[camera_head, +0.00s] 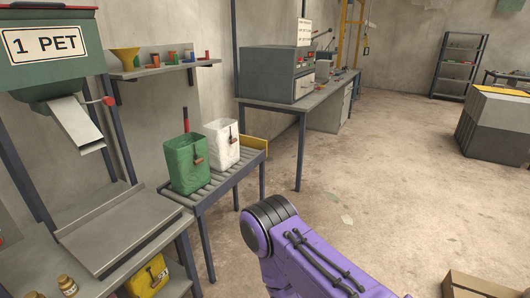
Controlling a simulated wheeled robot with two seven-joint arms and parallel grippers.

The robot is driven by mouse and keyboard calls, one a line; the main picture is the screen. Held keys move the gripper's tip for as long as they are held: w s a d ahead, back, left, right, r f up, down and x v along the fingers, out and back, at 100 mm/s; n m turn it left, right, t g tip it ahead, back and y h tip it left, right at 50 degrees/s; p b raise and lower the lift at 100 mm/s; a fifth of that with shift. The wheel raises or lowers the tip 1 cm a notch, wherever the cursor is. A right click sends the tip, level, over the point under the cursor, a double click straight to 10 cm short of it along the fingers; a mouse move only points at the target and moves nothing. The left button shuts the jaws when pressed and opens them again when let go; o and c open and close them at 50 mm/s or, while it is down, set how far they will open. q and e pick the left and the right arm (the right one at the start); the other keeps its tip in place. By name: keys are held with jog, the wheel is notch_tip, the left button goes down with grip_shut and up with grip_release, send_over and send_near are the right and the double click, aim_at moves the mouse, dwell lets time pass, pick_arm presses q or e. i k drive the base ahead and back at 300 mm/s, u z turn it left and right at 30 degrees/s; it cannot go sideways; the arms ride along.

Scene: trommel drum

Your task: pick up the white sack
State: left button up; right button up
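The white sack (222,145) stands upright on a small roller stand (218,181), at its far end next to a yellow end stop (253,143). A green sack (187,166) stands on the same rollers, nearer and to the left, partly beside the white one. A purple arm link of mine (310,255) comes in from the bottom, right of the stand and apart from it. Neither of my grippers shows in this view.
A green hopper (52,85) marked "1 PET" with a metal chute stands at the left over a grey bench (120,230). A workbench (318,100) with a grey machine stands behind. A cardboard box (485,286) lies bottom right.

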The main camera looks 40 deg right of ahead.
aim_at(223, 155)
jog(key=z, duration=0.6)
jog(key=k, duration=0.5)
jog(key=z, duration=0.15)
jog(key=i, duration=0.55)
